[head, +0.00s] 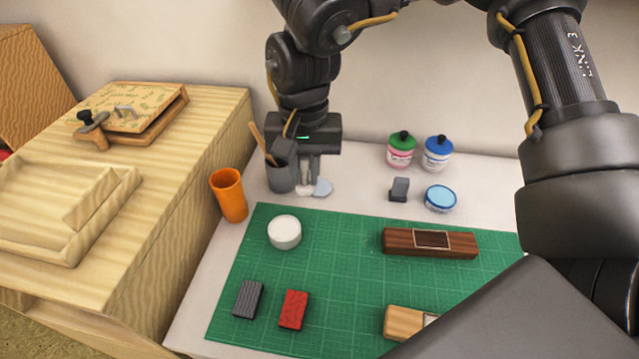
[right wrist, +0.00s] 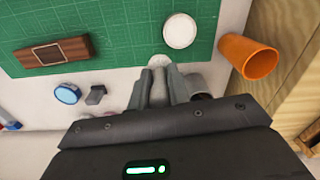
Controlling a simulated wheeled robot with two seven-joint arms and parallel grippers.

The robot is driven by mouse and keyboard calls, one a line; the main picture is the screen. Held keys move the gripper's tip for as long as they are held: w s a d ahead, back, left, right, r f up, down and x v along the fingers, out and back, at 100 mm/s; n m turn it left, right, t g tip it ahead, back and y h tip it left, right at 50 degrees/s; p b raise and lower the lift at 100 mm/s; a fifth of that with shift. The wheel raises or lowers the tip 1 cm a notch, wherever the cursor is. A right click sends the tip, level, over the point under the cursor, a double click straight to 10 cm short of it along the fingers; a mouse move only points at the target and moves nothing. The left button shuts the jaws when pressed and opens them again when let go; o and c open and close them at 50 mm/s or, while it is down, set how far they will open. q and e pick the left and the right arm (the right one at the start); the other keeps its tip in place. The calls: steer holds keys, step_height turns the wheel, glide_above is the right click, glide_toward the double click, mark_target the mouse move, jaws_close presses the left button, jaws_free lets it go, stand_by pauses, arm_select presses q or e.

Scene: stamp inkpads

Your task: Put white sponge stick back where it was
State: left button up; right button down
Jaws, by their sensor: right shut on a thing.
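My right gripper (head: 308,180) is low over the white table, just right of the grey cup (head: 280,176). It is shut on the white sponge stick, whose pale tip (right wrist: 159,61) shows between the fingers in the right wrist view. The grey cup also shows beside the fingers in the right wrist view (right wrist: 196,83). A wooden handle (head: 262,142) leans out of it. My left gripper is not in view.
An orange cup (head: 229,195) stands left of the grey cup. A blue inkpad (head: 440,198), a grey block (head: 399,189) and two jars (head: 401,150) are to the right.

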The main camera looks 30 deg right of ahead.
steer(key=shift+w+d+f, duration=1.35)
steer(key=shift+w+f, duration=0.25)
steer(key=shift+w, duration=0.1)
steer(key=shift+w+d+f, duration=1.4)
steer(key=shift+w+f, duration=0.15)
steer(key=shift+w, duration=0.15)
steer(key=shift+w+d+f, duration=1.35)
steer(key=shift+w+f, duration=0.25)
steer(key=shift+w, duration=0.1)
step_height(320, 180, down, 2)
steer(key=shift+f, duration=0.25)
steer(key=shift+w+d+f, duration=0.1)
steer(key=shift+f, duration=0.3)
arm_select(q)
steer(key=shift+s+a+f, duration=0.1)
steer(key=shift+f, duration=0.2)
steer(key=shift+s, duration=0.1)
